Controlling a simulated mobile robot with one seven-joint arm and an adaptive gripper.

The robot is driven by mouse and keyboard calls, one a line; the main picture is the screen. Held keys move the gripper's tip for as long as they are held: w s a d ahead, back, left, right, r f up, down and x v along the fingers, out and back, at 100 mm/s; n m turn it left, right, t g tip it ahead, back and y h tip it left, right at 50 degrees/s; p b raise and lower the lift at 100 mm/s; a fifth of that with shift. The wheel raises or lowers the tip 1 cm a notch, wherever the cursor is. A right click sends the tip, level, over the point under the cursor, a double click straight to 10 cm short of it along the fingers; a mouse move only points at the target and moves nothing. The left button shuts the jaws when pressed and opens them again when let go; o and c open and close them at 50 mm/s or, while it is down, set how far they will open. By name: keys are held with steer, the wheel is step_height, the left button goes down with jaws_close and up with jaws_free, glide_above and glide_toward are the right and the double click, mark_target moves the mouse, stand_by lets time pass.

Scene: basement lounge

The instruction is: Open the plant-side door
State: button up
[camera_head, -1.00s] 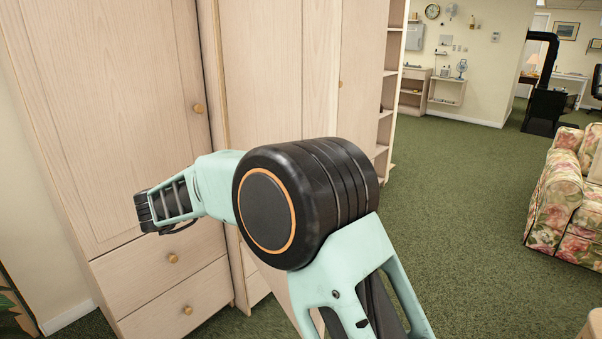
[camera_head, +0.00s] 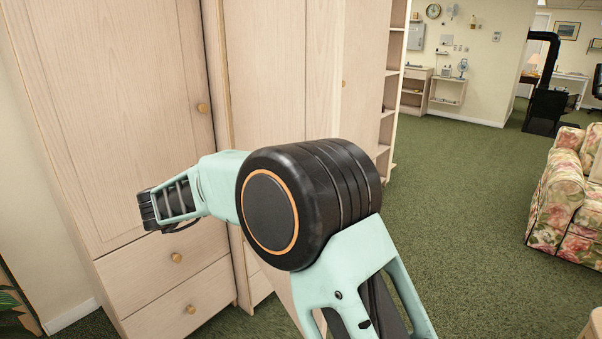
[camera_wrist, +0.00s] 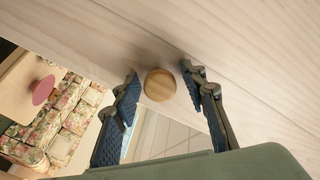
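A tall pale wood wardrobe stands on the left of the head view. Its left door (camera_head: 105,110), on the plant's side, has a round knob (camera_head: 202,107) near its right edge and looks shut. In the wrist view my gripper (camera_wrist: 163,87) is open, with one finger on each side of a round wooden knob (camera_wrist: 159,85) on a pale wood panel (camera_wrist: 150,40). Touch between fingers and knob cannot be made out. I cannot tell which knob this is. In the head view my arm crosses in front of the wardrobe, and the fingers cannot be made out.
Green leaves of a plant (camera_head: 9,300) show at the lower left edge. Drawers (camera_head: 165,260) sit below the left door. A floral sofa (camera_head: 565,200) stands at the right. Open green carpet (camera_head: 455,190) lies between the wardrobe and sofa.

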steer(key=v, duration=1.2)
stand_by(0.4)
